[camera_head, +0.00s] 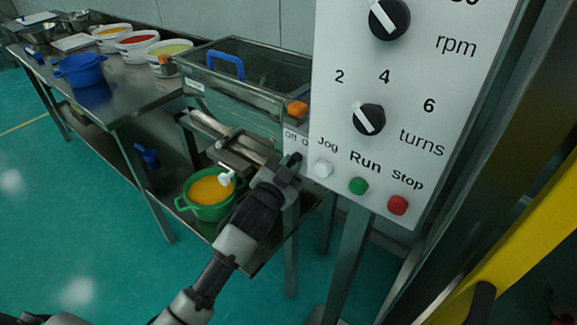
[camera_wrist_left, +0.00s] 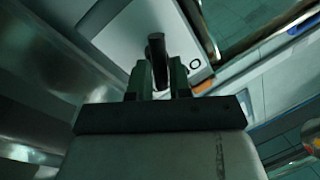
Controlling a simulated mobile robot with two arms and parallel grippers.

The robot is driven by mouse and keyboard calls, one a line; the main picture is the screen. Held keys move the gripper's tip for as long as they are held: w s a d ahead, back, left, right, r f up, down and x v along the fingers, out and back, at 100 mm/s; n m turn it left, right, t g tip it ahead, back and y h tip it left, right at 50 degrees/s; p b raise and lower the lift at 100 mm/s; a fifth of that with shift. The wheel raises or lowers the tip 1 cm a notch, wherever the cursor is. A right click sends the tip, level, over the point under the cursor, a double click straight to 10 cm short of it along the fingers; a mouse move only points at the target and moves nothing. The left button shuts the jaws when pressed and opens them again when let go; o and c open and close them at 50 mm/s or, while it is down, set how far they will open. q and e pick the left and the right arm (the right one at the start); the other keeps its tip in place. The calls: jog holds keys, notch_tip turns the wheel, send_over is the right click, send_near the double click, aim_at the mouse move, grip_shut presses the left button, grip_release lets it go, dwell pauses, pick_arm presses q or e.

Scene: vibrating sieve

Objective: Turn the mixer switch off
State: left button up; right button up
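The mixer switch has an "Off"/"On" label plate (camera_head: 297,140) low on the left edge of the white control panel (camera_head: 335,140). Its dark lever (camera_wrist_left: 156,50) shows in the left wrist view, standing up between the fingertips. My left gripper (camera_head: 289,168) is at the lever, just under the label, and it also shows in the left wrist view (camera_wrist_left: 160,80). Its fingers are close together on both sides of the lever and look shut on it. The gripper hides most of the switch in the head view. My right gripper is not in view.
The panel has two black knobs (camera_head: 368,119) and white, green and red buttons (camera_head: 358,186) close to the right of my gripper. A green bowl (camera_head: 210,192) with orange contents sits below left. A steel table (camera_head: 130,105) with tubs and a yellow frame (camera_head: 520,255) flank the panel.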

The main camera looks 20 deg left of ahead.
pick_arm(q)
grip_shut()
jog(key=shift+r+n+p, duration=0.2)
jog(key=shift+n+p, duration=0.3)
jog(key=shift+p, duration=0.5)
jog(key=shift+w+a+n+g+h+p, duration=0.1)
jog(key=shift+n+g+h+p, duration=0.25)
jog(key=shift+n+p, duration=1.35)
jog(key=shift+a+n+g+h+p, duration=0.15)
jog(key=shift+n+g+p, duration=0.3)
jog(key=shift+n+p, duration=1.25)
jog(key=shift+w+a+n+g+h+p, duration=0.15)
jog(key=shift+n+g+p, duration=0.25)
jog(key=shift+n+p, duration=1.3)
jog(key=shift+s+m+p, duration=0.1)
jog(key=shift+m+p, duration=0.2)
jog(key=shift+p, duration=0.05)
